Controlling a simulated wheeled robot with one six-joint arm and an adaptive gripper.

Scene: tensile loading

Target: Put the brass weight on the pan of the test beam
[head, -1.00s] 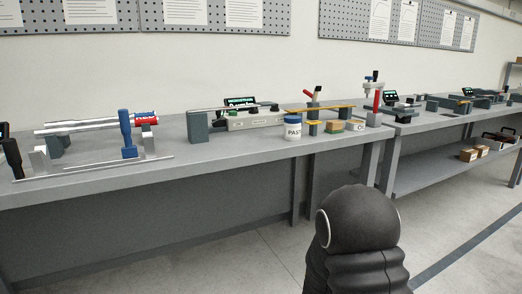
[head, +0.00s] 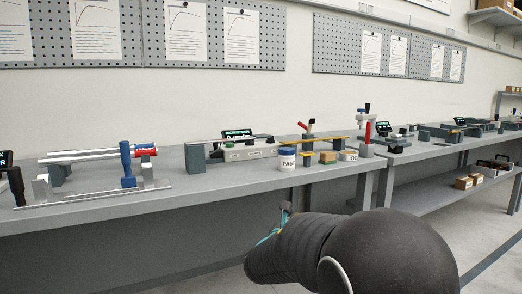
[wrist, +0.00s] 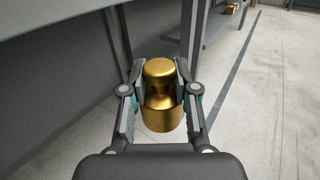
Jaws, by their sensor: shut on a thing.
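The brass weight (wrist: 161,112) is a gold cylinder with a narrower neck and a rounded knob. In the wrist view my gripper (wrist: 160,76) is shut on its neck, holding it upright clear of the floor. In the head view my gripper (head: 284,214) shows small in front of the bench, below its top; the weight is hidden there. On the bench a thin grey beam (head: 222,139) runs from a dark block, near a green-lit display. To its right is a thin yellow bar (head: 325,138). I cannot make out a pan on either.
The grey bench (head: 220,180) runs across the view. A rig with blue handles (head: 127,160) is at left. The floor in front is clear.

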